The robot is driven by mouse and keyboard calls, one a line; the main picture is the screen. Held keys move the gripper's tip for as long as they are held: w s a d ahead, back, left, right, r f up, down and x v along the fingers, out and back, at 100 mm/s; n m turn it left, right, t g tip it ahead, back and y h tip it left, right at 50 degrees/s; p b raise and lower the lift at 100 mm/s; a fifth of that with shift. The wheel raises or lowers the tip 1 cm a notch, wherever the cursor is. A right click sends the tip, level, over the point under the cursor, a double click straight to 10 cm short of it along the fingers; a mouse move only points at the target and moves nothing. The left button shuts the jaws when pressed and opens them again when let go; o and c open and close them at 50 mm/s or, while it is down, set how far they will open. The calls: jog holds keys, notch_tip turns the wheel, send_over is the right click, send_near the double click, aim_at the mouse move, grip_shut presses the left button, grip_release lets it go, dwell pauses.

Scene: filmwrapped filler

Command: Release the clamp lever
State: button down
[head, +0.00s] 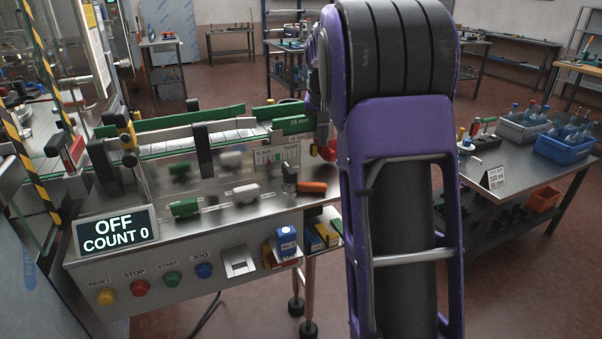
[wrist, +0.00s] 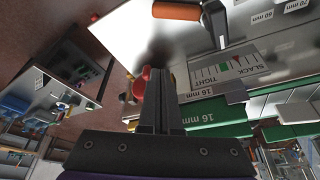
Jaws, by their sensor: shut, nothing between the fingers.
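An orange-handled lever (head: 311,187) on a dark pivot sits on the sloped steel machine top, below a SLACK/TIGHT gauge (head: 276,156). I take it for the clamp lever, though no label names it. In the wrist view the orange handle (wrist: 176,11) is at the top edge, with the gauge (wrist: 230,68) to its right. My gripper (wrist: 155,75) is shut and empty, its fingertips apart from the handle in the picture. In the head view my arm hides most of my gripper. A red part (wrist: 139,87) shows just left of the fingers in the wrist view.
Green guide rails (head: 293,125) run behind the lever. A display (head: 115,231) reads OFF, COUNT 0.

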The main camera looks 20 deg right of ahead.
aim_at(321, 178)
jog(key=shift+a+f, duration=0.15)
jog(key=shift+f, duration=0.5)
jog(key=b+x, duration=0.1)
jog(key=x, duration=0.9)
jog(key=shift+s+a+f+b, duration=0.1)
jog(key=shift+s+f+b, duration=0.05)
jog(key=shift+f+b, duration=0.15)
jog(key=s, duration=0.1)
jog(key=s+a, duration=0.1)
jog(key=s, duration=0.1)
jog(key=shift+s+a+r+b, duration=0.1)
jog(key=shift+a+r+b, duration=0.15)
jog(key=shift+a+b, duration=0.1)
jog(key=shift+s+a, duration=0.1)
jog(key=shift+s, duration=0.1)
